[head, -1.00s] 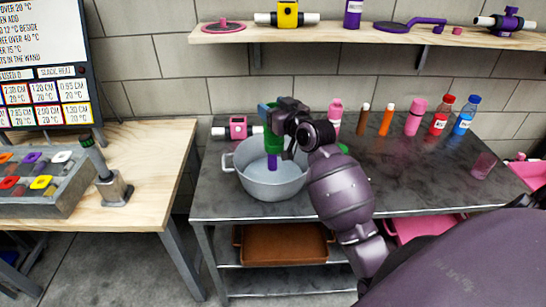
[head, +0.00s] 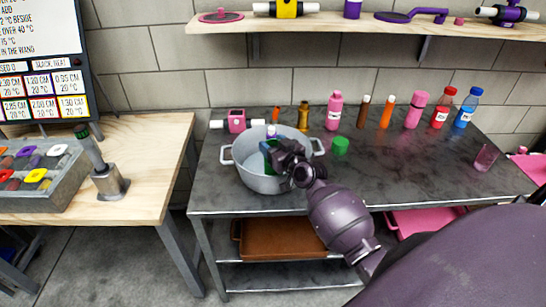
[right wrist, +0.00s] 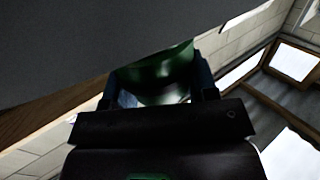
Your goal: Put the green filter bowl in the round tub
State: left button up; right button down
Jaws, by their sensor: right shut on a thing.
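The round tub (head: 258,184) is a grey metal pot with two side handles, standing at the left of the dark metal table. My right gripper (head: 269,156) is low over the tub's opening, its tips inside the rim outline. It is shut on the green filter bowl (right wrist: 160,78), which shows between the blue fingers in the right wrist view. In the head view the gripper hides most of the bowl, and I cannot tell whether it touches the tub's floor. A small pale purple piece shows just above the gripper. My left gripper is not in view.
A pink block with white pipe ends (head: 236,121), a gold piece (head: 303,116) and several bottles line the table's back. The table's front right is clear. A wall shelf (head: 350,23) runs above.

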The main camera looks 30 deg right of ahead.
notch_tip(320, 180, down, 4)
jog(key=shift+f+b, duration=0.1)
jog(key=shift+b, duration=0.55)
jog(key=shift+c, duration=1.4)
grip_release()
jog(key=s, duration=1.2)
jog(key=s+a+f+g, duration=0.3)
jog(key=s+a+f, duration=0.2)
jog(key=s, duration=0.3)
jog(key=s+a+f+g, duration=0.2)
jog(key=s+a+f, duration=0.3)
jog(key=s+f, duration=0.3)
jog(key=shift+s+a+f+n+g+h, duration=0.2)
jog(key=shift+s+n+g+h, duration=0.15)
jog(key=shift+s, duration=0.4)
